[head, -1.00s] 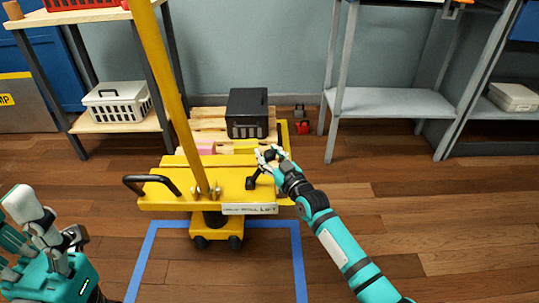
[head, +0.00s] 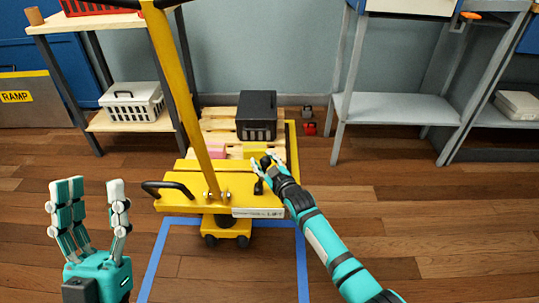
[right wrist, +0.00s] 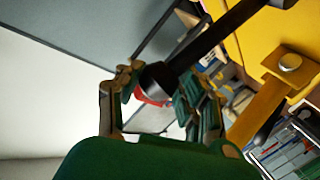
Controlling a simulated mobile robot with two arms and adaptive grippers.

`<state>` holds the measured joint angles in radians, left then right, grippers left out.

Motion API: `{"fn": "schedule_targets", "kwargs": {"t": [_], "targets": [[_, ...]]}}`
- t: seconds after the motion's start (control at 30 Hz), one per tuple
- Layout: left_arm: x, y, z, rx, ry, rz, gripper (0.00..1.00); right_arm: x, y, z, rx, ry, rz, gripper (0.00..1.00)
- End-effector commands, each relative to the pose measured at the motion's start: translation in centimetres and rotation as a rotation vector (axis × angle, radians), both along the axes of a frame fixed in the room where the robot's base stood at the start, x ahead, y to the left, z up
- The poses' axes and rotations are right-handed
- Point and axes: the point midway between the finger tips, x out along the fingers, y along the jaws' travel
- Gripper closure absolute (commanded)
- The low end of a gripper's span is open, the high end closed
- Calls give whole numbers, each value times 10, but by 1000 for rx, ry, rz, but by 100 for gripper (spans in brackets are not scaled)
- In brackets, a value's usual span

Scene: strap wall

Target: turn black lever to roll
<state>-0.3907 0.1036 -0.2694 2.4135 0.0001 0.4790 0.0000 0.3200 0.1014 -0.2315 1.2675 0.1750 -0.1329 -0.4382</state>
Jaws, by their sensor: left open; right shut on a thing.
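The black lever (head: 258,186) stands on the yellow deck of the pallet jack (head: 180,194), beside a white label strip (head: 258,212) on its front edge; "LIFT" reads at the strip's right end. My right gripper (head: 266,163) is at the lever's top end and shut on it. In the right wrist view the lever (right wrist: 220,38) runs as a black bar with a round end between the fingers of my right gripper (right wrist: 165,95). My left gripper (head: 92,205) is open and empty, raised over the floor at lower left, apart from the jack.
Behind is a pallet (head: 220,128) with a black crate (head: 256,112). Shelves stand at both sides. Blue tape (head: 155,262) marks the floor; the right floor is clear.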

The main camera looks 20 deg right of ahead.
Motion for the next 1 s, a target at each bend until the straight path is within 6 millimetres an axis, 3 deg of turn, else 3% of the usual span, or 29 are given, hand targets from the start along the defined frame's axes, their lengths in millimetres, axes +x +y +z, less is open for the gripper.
{"fn": "schedule_targets", "kwargs": {"t": [0.3, 0.6, 0.97, 1.0], "targets": [[51, -5, -53, 124, 424, 23, 50, 4, 8, 4, -101, 25, -4, 100], [67, -2, -105, 206, 720, 40, 50, 7, 18, 2, -179, 48, -3, 100], [68, -1, -112, 214, 752, 40, 50, 7, 18, 1, -190, 50, -3, 100], [67, -1, -112, 214, 752, 41, 50, 7, 18, 1, -190, 50, -3, 62]]}}
